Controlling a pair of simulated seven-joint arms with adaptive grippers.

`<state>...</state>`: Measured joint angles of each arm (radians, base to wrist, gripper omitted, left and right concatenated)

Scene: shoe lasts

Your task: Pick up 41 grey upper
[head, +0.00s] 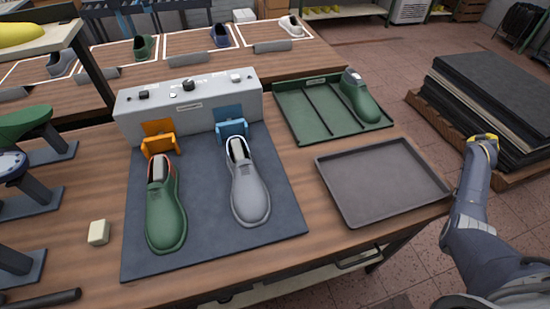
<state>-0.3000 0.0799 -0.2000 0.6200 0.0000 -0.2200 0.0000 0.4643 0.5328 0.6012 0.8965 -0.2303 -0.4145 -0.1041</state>
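A grey shoe upper (252,192) stands on the dark blue mat, toe toward the front edge, with a dark insert in its white-edged opening. Its heel is close to a blue clamp-like fixture (231,126). A green upper (165,212) with a reddish collar stands to its left, by an orange fixture (158,136). No size number is readable on either. My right arm rises at the right, clear of the table; its far end (484,143) has yellow parts, and no finger opening can be made out. My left gripper is out of view.
A green divided tray (290,112) holds another green shoe (358,98). An empty grey tray (405,205) lies in front of it. A grey control box (190,108) backs the mat (285,221). A cream block (99,232) and shoe stands are at left; dark sheets (470,105) are stacked right.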

